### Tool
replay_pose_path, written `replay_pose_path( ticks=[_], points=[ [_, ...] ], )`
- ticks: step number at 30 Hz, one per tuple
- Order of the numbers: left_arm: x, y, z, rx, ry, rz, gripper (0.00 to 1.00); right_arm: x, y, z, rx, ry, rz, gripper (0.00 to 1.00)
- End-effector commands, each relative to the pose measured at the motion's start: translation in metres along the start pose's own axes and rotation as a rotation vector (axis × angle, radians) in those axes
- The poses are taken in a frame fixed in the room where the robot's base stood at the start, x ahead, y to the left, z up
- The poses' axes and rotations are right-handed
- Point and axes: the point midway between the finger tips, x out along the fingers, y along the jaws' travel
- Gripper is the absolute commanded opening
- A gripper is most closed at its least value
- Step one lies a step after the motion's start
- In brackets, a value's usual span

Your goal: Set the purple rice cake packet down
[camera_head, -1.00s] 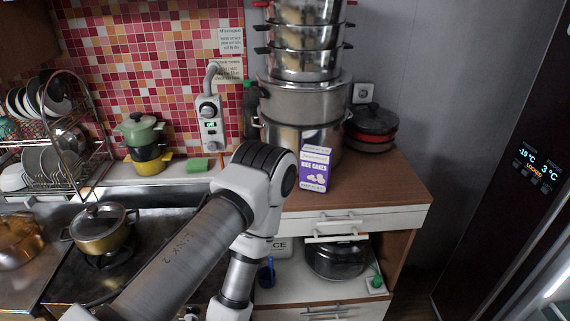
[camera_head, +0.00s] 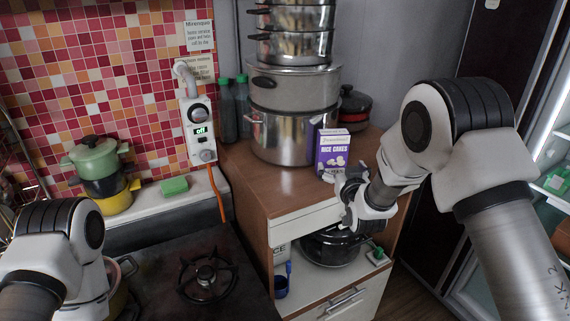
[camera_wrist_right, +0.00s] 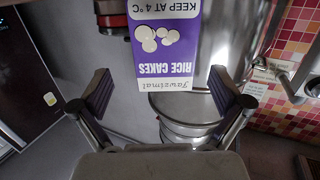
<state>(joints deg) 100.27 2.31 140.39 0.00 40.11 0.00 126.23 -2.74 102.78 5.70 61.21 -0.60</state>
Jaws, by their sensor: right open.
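The purple and white rice cake packet (camera_head: 331,152) stands upright on the brown counter top (camera_head: 272,186), near its right side and in front of a big steel pot. My right gripper (camera_head: 346,198) is just in front of the packet and partly overlaps its lower edge in the head view. In the right wrist view the packet (camera_wrist_right: 165,45) appears upside down, between and beyond the spread fingers of the right gripper (camera_wrist_right: 160,78). Gaps show on both sides of it, and the fingers are open. My left arm shows at the lower left of the head view; its gripper is out of sight.
A stack of steel pots (camera_head: 284,135) stands directly behind and left of the packet. A dark lidded pot (camera_head: 354,106) is at the back right. Bare counter lies left of the packet. A white drawer front (camera_head: 303,222) is below the counter edge. A stove burner (camera_head: 206,276) is at lower left.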

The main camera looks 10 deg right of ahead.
Motion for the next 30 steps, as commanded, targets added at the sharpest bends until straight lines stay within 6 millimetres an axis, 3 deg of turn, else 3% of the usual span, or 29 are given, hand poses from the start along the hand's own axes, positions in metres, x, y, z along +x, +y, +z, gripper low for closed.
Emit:
replay_pose_path(
  ticks=[3, 7, 13, 17, 21, 28, 30],
  points=[
    [0.016, 0.000, 0.000, 0.001, 0.000, 0.000, 1.00, 0.003, -0.004, -0.033, -0.001, 0.073, -0.006, 1.00],
    [0.010, 0.000, 0.000, 0.001, 0.000, 0.000, 1.00, 0.012, -0.005, -0.052, -0.001, 0.098, -0.007, 1.00],
    [-0.007, 0.000, 0.000, 0.001, 0.001, 0.000, 1.00, 0.036, -0.006, -0.056, -0.001, 0.095, -0.008, 1.00],
    [-0.029, 0.000, 0.000, 0.001, 0.000, 0.000, 1.00, 0.059, -0.009, -0.060, -0.001, 0.095, -0.008, 1.00],
    [-0.033, 0.000, 0.000, 0.000, 0.001, 0.000, 1.00, 0.078, -0.009, -0.057, -0.001, 0.093, -0.007, 1.00],
    [-0.030, 0.000, 0.000, 0.001, 0.000, 0.000, 1.00, 0.080, -0.009, -0.054, -0.002, 0.093, -0.007, 1.00],
    [-0.030, 0.000, 0.000, 0.001, 0.000, 0.000, 1.00, 0.080, -0.009, -0.054, -0.001, 0.093, -0.007, 0.75]
  ],
)
